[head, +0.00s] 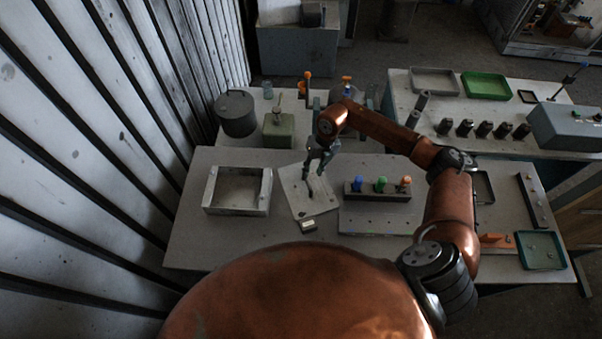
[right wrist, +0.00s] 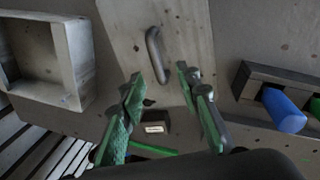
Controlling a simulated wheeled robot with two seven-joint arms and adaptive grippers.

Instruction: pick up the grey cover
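The grey cover (head: 300,202) is a flat plate lying on the table, turned slightly, with a dark bar handle on it. In the right wrist view the cover (right wrist: 190,28) lies ahead of the fingers, and its handle (right wrist: 156,55) stands near the fingertips. My right gripper (head: 314,172) is over the cover; it also shows in the right wrist view (right wrist: 160,80). Its two green-padded fingers are apart with nothing between them. It partly hides the cover in the head view. My left gripper is in neither view.
An open grey box housing (head: 209,188) stands left of the cover. A rack (head: 367,196) with blue, green and orange handles stands to the right. A small block (head: 309,226) lies by the cover's near edge. Canisters (head: 236,115) stand behind.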

